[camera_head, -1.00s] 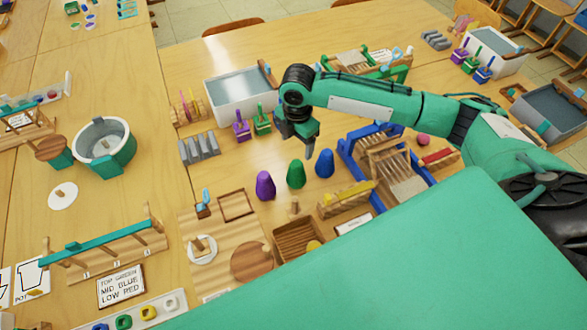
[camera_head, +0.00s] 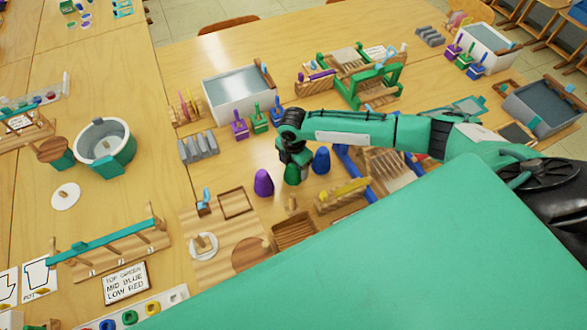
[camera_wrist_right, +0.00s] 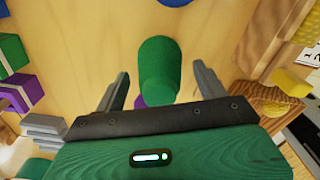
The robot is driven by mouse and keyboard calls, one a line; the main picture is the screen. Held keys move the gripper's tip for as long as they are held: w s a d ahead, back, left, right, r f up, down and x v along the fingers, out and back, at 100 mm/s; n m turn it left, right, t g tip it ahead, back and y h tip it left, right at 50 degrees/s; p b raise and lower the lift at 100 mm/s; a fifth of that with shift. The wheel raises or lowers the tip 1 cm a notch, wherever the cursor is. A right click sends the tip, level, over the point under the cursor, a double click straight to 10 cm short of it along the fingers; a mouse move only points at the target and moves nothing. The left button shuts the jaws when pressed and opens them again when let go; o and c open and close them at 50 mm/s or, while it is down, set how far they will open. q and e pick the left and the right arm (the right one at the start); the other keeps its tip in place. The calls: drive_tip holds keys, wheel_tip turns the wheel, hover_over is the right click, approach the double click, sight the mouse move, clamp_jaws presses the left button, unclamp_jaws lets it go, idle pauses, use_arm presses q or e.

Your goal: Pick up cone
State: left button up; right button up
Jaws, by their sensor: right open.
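Three cones stand in a row on the table: a purple cone (camera_head: 263,183), a green cone (camera_head: 292,175) and a blue cone (camera_head: 321,160). My right gripper (camera_head: 293,158) is over the green cone and hides its upper part in the head view. In the right wrist view, the green cone (camera_wrist_right: 159,70) stands between the two spread fingers of the gripper (camera_wrist_right: 160,85), with a gap on each side. Part of the purple cone (camera_wrist_right: 155,100) shows beyond its lower end, and the blue cone (camera_wrist_right: 175,2) is at the top edge. My left gripper is out of view.
A white water tray (camera_head: 236,95) with several coloured brush pots in front is behind the gripper. A grey ridged block (camera_head: 198,147) lies to the left. A wooden box (camera_head: 293,232) and a yellow-topped rack (camera_head: 342,196) sit close in front. Bare table lies left of the purple cone.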

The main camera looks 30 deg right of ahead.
drive_tip(key=shift+f, duration=0.45)
drive_tip(key=shift+c, duration=0.2)
drive_tip(key=c, duration=1.1)
drive_tip(key=shift+r, duration=0.15)
wheel_tip(320, 180, up, 20)
drive_tip(key=b, duration=0.3)
